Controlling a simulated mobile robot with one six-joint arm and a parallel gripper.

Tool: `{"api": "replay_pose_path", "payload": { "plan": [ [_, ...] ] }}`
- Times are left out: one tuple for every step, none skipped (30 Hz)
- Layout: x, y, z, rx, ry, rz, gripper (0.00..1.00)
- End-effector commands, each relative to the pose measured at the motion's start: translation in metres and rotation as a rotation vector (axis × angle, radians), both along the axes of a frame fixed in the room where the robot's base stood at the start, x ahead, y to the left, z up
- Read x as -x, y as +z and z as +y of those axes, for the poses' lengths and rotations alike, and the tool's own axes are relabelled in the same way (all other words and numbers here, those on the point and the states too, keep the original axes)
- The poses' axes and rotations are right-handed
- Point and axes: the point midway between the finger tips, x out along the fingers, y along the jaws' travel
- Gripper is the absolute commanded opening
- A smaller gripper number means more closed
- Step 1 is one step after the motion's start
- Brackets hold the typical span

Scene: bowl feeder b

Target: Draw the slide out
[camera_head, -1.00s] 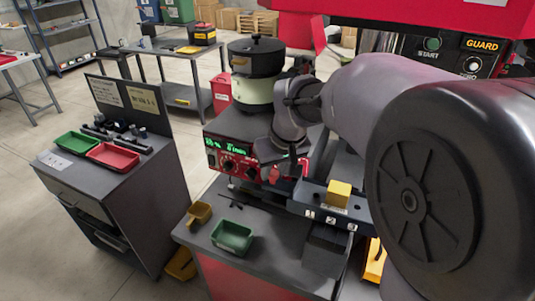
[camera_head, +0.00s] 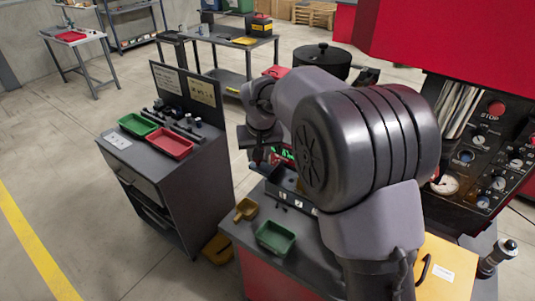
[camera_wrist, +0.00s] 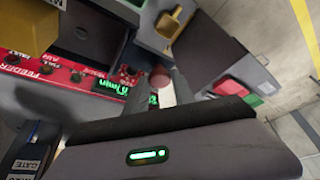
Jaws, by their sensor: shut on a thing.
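My gripper (camera_wrist: 157,98) is shut on a small red round-ended piece (camera_wrist: 159,77) with a pale part below it, in the wrist view. This looks like the slide's knob; the slide's body is not clearly visible. The red feeder panel (camera_wrist: 72,76), with knobs and a green display, is just left of the fingers. In the head view my gripper (camera_head: 257,158) hangs at the left front of the feeder, and its fingertips and grasp are too small to make out. My arm hides most of the feeder there; the dark bowl top (camera_head: 318,60) shows behind it.
A green tray (camera_head: 276,238) and yellow scoop (camera_head: 246,209) lie on the bench front. A grey cabinet (camera_head: 165,180) with green and red trays stands left, across a narrow gap. A red machine with a control panel (camera_head: 485,165) stands right. Floor at far left is clear.

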Motion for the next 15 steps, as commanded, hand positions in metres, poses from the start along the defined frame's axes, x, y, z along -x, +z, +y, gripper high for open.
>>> {"api": "replay_pose_path", "payload": {
  "plan": [
    [-0.0017,0.0016,0.0024,0.000,0.002,-0.002,0.00],
    [-0.0025,0.0017,0.0033,0.000,0.002,-0.002,0.00],
    [-0.0035,0.0016,0.0044,0.000,0.001,-0.002,0.00],
    [-0.0041,0.0015,0.0050,0.000,0.001,-0.002,0.00],
    [-0.0045,0.0012,0.0056,0.000,0.001,-0.002,0.00],
    [-0.0050,0.0009,0.0063,0.000,0.001,-0.002,0.00],
    [-0.0053,0.0009,0.0067,0.000,0.001,-0.002,0.00],
    [-0.0055,0.0007,0.0070,0.000,0.000,-0.002,0.00],
    [-0.0058,0.0007,0.0074,0.000,0.000,-0.002,0.00],
    [-0.0059,0.0008,0.0076,0.000,0.000,-0.003,0.00],
    [-0.0060,0.0008,0.0077,-0.001,0.000,-0.003,0.00],
    [-0.0061,0.0008,0.0078,-0.001,0.001,-0.003,0.00],
    [-0.0062,0.0009,0.0080,-0.001,0.001,-0.003,0.00],
    [-0.0062,0.0010,0.0080,-0.001,0.001,-0.004,0.00],
    [-0.0063,0.0010,0.0081,-0.001,0.001,-0.004,0.00]
  ]
}}
